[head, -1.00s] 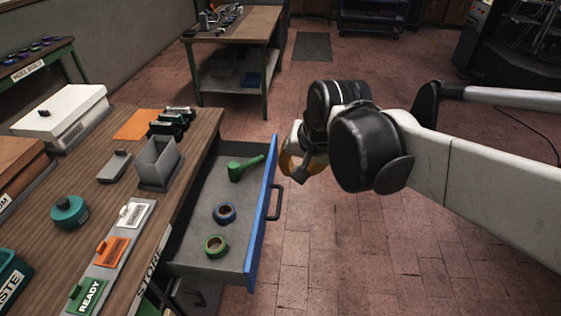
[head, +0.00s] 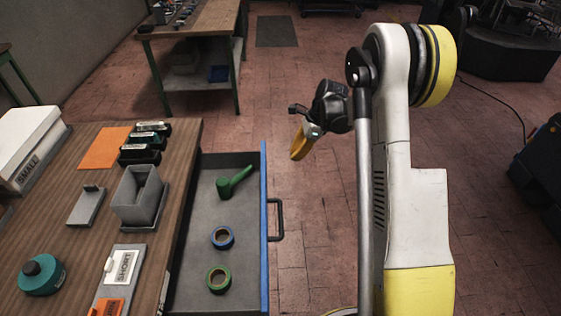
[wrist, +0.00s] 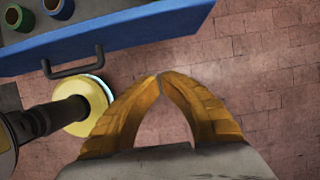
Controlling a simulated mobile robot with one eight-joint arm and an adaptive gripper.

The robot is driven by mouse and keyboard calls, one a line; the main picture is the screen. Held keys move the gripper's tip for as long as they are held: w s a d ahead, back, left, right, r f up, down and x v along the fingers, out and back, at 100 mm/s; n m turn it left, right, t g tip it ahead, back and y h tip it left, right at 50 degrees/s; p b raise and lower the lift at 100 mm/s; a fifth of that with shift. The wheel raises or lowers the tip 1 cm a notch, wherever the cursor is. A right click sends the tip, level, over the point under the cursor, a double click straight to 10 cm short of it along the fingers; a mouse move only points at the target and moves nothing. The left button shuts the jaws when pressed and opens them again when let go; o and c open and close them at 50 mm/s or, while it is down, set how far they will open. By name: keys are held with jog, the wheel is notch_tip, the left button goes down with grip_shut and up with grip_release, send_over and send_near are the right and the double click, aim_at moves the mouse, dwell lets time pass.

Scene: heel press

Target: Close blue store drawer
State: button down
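The blue-fronted drawer (head: 264,185) is pulled out from the wooden bench, with its dark handle (head: 278,220) on the outer face. Inside its grey tray lie a green mallet-like tool (head: 233,182), a blue tape roll (head: 222,237) and a green tape roll (head: 218,279). My gripper (head: 298,149) is to the right of the drawer front, beyond the handle and apart from it. In the wrist view, my gripper's orange fingers (wrist: 159,76) meet at the tips with nothing between them. The blue front (wrist: 120,33) and handle (wrist: 73,66) show at upper left there.
The wooden bench (head: 60,215) on the left carries a grey bin (head: 138,197), a teal round object (head: 42,275) and labelled blocks. Another table (head: 190,37) stands at the back. Brick floor (head: 310,230) is clear right of the drawer.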

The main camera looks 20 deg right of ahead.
jog(key=w+a+f+b, duration=0.2)
jog(key=a+f+b, duration=0.3)
jog(key=a+f, duration=0.2)
jog(key=shift+x, duration=0.85)
jog(key=shift+d, duration=0.2)
send_over(208, 185)
jog(key=shift+a, duration=0.1)
